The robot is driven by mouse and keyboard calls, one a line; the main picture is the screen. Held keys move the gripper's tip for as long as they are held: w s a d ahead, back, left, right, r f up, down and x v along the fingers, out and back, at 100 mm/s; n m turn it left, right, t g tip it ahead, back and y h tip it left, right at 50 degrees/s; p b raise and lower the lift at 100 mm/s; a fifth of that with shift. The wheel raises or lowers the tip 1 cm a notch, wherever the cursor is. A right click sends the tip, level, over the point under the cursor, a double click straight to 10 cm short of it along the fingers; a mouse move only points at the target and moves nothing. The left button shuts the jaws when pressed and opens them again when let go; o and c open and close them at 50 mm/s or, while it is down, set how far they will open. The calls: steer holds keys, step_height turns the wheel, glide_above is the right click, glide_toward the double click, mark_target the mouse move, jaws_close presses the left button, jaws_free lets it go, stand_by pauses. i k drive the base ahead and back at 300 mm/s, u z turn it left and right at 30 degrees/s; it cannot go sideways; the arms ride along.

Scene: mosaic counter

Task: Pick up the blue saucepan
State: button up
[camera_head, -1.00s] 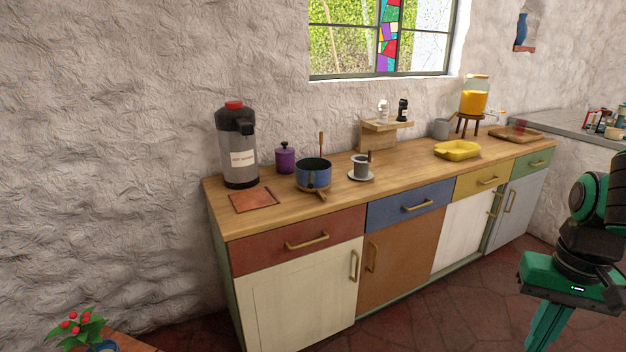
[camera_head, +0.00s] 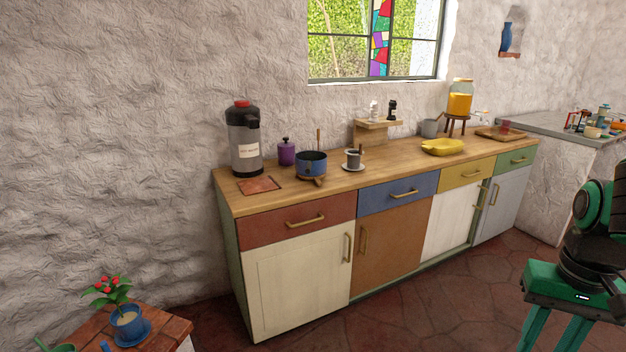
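The blue saucepan (camera_head: 311,166) stands upright on the wooden countertop (camera_head: 400,158), left of the middle of the picture. Its wooden handle points toward the counter's front edge. A thin wooden stick rises at its back rim; I cannot tell whether it stands in the pan or behind it. The saucepan's inside looks dark. My arm (camera_head: 590,250) shows at the right edge, well away from the saucepan. My gripper is not clearly visible in this view.
Left of the saucepan are a purple jar (camera_head: 286,152), a large dispenser (camera_head: 244,140) and a terracotta tile (camera_head: 260,185). A grey cup on a saucer (camera_head: 353,161) stands right. A tiled table (camera_head: 170,330) with a potted plant (camera_head: 127,315) is lower left. Open floor lies before the cabinets.

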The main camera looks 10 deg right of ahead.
mark_target(310, 167)
steer(key=k, duration=0.65)
steer(key=u, duration=0.25)
steer(key=i, duration=2.25)
steer(key=z, duration=0.7)
